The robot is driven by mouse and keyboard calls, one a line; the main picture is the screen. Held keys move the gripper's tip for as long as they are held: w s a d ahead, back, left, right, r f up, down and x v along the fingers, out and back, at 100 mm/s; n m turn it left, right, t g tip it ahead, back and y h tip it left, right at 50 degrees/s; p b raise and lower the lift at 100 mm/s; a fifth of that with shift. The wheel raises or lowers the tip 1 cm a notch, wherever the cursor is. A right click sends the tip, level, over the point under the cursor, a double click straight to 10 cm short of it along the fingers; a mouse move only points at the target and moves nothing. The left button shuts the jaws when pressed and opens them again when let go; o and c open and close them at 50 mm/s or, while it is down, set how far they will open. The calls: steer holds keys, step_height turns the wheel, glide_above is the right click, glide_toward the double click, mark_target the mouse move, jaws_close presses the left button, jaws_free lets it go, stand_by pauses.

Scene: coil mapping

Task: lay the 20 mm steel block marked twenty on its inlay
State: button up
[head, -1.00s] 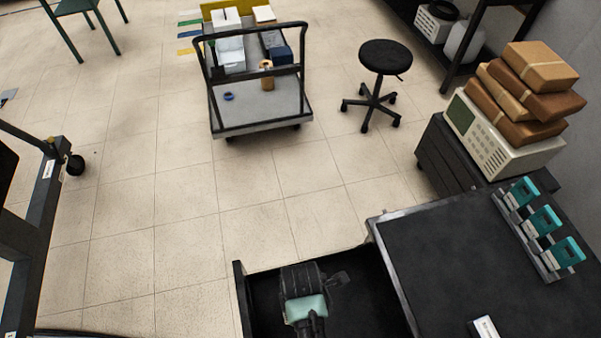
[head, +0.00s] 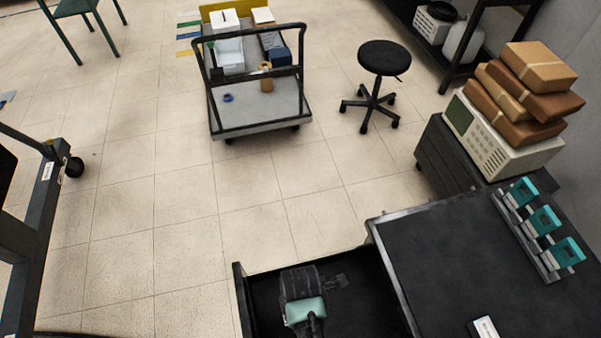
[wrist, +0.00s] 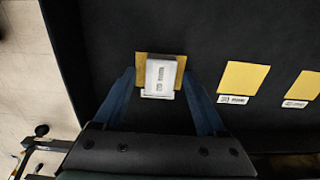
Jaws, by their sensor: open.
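A pale steel block (wrist: 161,75) with dark print on its top shows in the wrist view; the print is too small to read. It lies over a yellow inlay (wrist: 140,60) in a dark drawer (head: 360,290). The inlay shows along the block's far edge and sides, and a white label strip shows at the near edge. My gripper (wrist: 158,77) is open, one finger on each side of the block, with gaps visible. In the head view my gripper (head: 322,283) is inside the drawer; the block is hidden there.
Two more yellow inlays with labels, a middle one (wrist: 243,77) and a right one (wrist: 304,85), lie bare. The drawer walls surround my gripper. A dark bench top (head: 460,260) with a teal-fitted rack (head: 541,222) stands right. A trolley (head: 260,115) and stool (head: 384,58) stand farther back.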

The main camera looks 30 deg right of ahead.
step_height(320, 180, up, 12)
steer(key=shift+r, duration=0.15)
stand_by(0.3)
steer(key=w+r+m+t+h, duration=0.1)
steer(key=w+r+m+t, duration=0.35)
steer(key=w+r, duration=0.8)
steer(key=w+r+m+t+h, duration=0.1)
steer(key=w+r+m+t, duration=0.1)
steer(key=w+r+t, duration=1.05)
steer(key=s+a+r+m+t, duration=0.2)
steer(key=r, duration=0.9)
steer(key=s+a+r+m+t, duration=0.2)
steer(key=s+a+r, duration=0.1)
steer(key=r, duration=0.8)
steer(key=s+a+r+m+t, duration=0.2)
steer(key=r, duration=1)
steer(key=s+a+r+m+t+y, duration=0.2)
steer(key=s+r+t, duration=0.2)
steer(key=s+r, duration=0.3)
steer(key=shift+a+r, duration=0.2)
steer(key=shift+r, duration=0.7)
